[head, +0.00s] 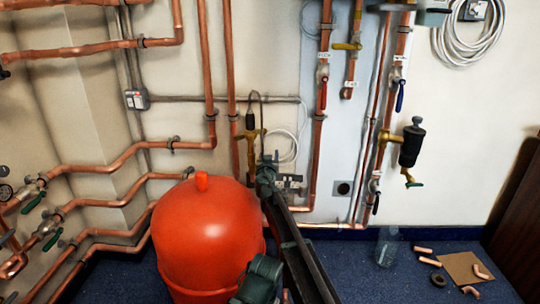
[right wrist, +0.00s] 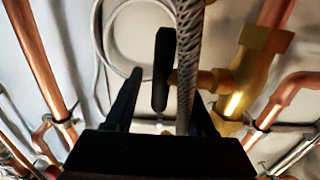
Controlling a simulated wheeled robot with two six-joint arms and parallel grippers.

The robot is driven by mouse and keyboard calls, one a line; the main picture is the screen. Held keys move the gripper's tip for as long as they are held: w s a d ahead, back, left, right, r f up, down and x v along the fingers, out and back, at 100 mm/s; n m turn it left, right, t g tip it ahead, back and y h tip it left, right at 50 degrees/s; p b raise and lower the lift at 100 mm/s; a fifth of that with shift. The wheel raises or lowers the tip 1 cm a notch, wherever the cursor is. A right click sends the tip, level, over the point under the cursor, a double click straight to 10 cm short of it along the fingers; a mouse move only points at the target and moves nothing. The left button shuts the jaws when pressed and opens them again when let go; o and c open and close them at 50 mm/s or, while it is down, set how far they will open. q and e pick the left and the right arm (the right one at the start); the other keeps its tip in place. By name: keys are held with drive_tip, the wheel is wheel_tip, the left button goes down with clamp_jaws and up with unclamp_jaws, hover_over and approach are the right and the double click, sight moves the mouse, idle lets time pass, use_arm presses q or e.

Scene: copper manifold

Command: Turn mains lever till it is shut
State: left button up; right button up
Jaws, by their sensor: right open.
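A brass valve (head: 251,134) with a black lever (head: 250,120) sits on the copper pipework behind the red cylinder. In the right wrist view the black lever (right wrist: 163,70) stands upright in the picture, beside a braided hose (right wrist: 189,50) and left of the brass body (right wrist: 245,75). My right gripper (head: 268,165) is open just below and right of the valve. In the right wrist view its dark fingers (right wrist: 162,108) stand either side of the lever and hose. I cannot tell whether they touch. No label on this lever is legible. My left gripper is not in view.
The red cylinder (head: 210,235) stands close left of my right arm. Copper pipes cover the wall, with a red lever (head: 323,95) and a blue lever (head: 400,95) to the right.

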clamp_jaws()
drive_tip(key=shift+w+f+g+p, duration=0.15)
drive_tip(key=shift+f+g+p, duration=0.2)
drive_tip(key=shift+g+p, duration=1.1)
drive_tip(key=shift+w+f+g+p, duration=0.3)
drive_tip(key=shift+g+p, duration=0.6)
drive_tip(key=shift+p, duration=1.15)
drive_tip(key=shift+w+f+g+p, duration=0.1)
drive_tip(key=shift+f+g+p, duration=0.3)
drive_tip(key=shift+g+p, duration=1.05)
drive_tip(key=shift+p, duration=0.3)
unclamp_jaws()
